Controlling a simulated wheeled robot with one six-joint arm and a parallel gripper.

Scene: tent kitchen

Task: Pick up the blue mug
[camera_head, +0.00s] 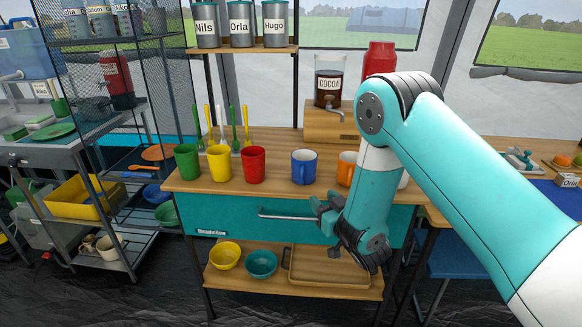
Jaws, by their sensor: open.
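The blue mug (304,167) stands upright on the wooden counter (275,183), near its front edge. It is between a red mug (253,164) on its left and an orange mug (346,168) on its right. My gripper (322,232) is open and empty in front of the teal drawer front (240,221), below and to the right of the blue mug and apart from it. My arm comes in from the right and hides part of the counter and of the orange mug.
A green mug (187,161) and a yellow mug (219,162) stand further left in the row, with coloured utensils behind. The drawer's bar handle (285,215) is near my gripper. A cocoa dispenser (329,88) stands behind. Bowls and a tray (300,281) lie on the lower shelf.

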